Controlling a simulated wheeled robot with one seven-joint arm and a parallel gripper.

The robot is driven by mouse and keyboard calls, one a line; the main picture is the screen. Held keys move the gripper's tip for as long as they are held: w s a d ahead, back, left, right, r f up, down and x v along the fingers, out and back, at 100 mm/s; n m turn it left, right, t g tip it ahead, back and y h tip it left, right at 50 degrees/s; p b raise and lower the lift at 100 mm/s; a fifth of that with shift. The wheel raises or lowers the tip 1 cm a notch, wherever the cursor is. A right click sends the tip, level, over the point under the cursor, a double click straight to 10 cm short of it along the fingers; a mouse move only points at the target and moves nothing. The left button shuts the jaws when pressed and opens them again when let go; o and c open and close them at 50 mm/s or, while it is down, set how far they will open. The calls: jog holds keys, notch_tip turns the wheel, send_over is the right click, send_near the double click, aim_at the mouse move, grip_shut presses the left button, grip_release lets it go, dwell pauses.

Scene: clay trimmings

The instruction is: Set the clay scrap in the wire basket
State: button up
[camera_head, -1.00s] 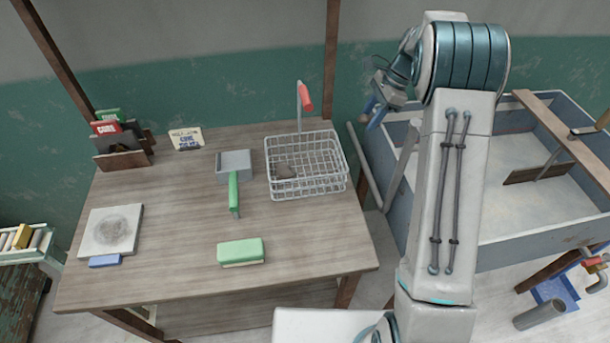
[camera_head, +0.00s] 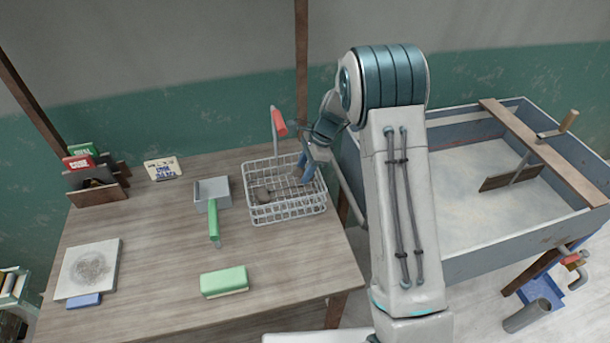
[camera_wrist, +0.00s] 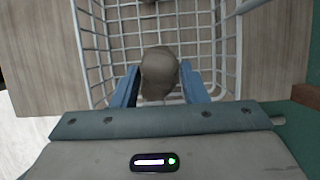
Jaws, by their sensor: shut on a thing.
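My gripper (camera_head: 304,171) is over the right part of the wire basket (camera_head: 288,213) on the table. In the wrist view my blue fingers (camera_wrist: 159,80) are shut on a grey-brown lump, the clay scrap (camera_wrist: 158,66). The basket's wire mesh (camera_wrist: 207,42) shows behind and below it. A second brown lump (camera_head: 262,194) lies inside the basket at the left; part of it shows at the top edge of the wrist view. I cannot tell whether the held scrap touches the basket floor.
A green block (camera_head: 225,281) and a pale slab (camera_head: 88,268) lie on the table. A large trough (camera_head: 470,235) stands right.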

notch_tip(320, 180, down, 3)
jog(key=shift+f+p, duration=0.2)
jog(key=shift+p, duration=0.15)
jog(key=shift+f+b, duration=0.5)
jog(key=shift+f, duration=0.2)
jog(key=o, duration=1)
jog(key=shift+r, duration=0.1)
